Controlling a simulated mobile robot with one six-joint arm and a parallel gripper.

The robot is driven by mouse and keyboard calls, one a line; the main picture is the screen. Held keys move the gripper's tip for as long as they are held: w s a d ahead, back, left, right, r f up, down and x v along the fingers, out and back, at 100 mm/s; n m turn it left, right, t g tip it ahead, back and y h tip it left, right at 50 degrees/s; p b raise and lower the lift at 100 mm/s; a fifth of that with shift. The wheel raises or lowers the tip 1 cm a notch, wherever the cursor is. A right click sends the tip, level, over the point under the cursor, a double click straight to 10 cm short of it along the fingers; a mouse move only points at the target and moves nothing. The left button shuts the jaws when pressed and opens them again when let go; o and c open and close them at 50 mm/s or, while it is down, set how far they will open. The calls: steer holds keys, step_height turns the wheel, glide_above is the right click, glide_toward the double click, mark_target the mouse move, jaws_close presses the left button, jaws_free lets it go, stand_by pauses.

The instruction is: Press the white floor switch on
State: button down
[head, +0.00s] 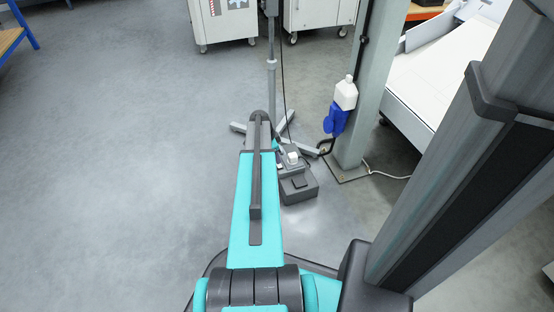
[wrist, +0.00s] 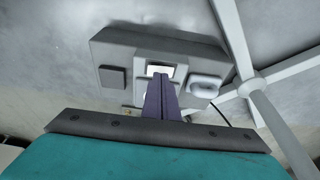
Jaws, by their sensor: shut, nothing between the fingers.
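A grey switch box (head: 299,193) stands on the floor beyond the end of my arm, and it fills the upper middle of the wrist view (wrist: 125,45). A white switch (wrist: 160,70) sits in a recess in its middle. My gripper (wrist: 160,77) is shut and empty, its fingertips overlapping the lower edge of the white switch in the wrist view. I cannot tell whether they touch it or whether the switch is pressed. The fingers hide the part below. The head view shows the gripper poorly, behind my arm.
The box also carries a dark square pad (wrist: 112,77) and a white rounded part (wrist: 205,87). A stand with splayed legs (head: 272,90) is close beside it.

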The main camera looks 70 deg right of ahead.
steer(key=shift+r+p, duration=0.5)
steer(key=shift+r, duration=0.35)
steer(key=w+d+p+v, duration=0.1)
steer(key=p+v, duration=0.4)
steer(key=v, duration=0.6)
steer(key=shift+d+r, duration=0.35)
steer(key=shift+d, duration=0.2)
